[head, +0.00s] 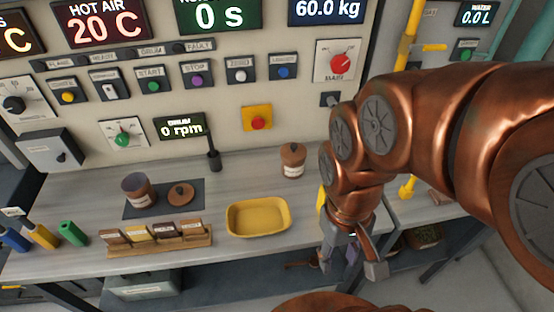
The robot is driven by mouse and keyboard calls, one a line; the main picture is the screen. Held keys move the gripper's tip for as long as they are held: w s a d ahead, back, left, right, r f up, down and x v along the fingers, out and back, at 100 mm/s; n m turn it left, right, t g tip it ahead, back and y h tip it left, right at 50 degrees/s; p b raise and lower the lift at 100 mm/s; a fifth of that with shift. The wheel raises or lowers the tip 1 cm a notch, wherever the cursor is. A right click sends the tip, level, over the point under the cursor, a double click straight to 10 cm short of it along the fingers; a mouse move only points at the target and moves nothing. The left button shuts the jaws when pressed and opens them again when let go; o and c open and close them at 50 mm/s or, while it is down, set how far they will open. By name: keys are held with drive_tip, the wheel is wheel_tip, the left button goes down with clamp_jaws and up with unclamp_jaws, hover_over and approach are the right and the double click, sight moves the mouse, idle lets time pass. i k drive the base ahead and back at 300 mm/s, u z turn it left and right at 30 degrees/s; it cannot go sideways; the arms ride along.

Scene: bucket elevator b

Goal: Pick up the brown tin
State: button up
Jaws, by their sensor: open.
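A brown tin (293,163) with a pale label and a knobbed lid stands upright at the back of the grey counter, left of my arm. A second brown container (138,191), open on top, stands on a dark mat at the left; a loose brown lid (181,195) lies beside it. I cannot tell from this view which one the task names. My gripper (352,262) is open, fingers pointing down, near the counter's right front edge. It is apart from both containers, and nothing shows between its fingers.
A yellow tray (258,217) sits at the counter's front. A wooden rack (160,238) of labelled packets stands left of it. Green, yellow and blue cylinders (74,233) lie farther left. A control panel (220,90) rises behind. A dark upright lever (213,150) stands near the panel.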

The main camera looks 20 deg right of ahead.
sight(289, 171)
drive_tip(key=u, duration=2.8)
drive_tip(key=k, duration=1.65)
drive_tip(key=z, duration=0.9)
drive_tip(key=i, duration=0.5)
drive_tip(key=z, duration=0.1)
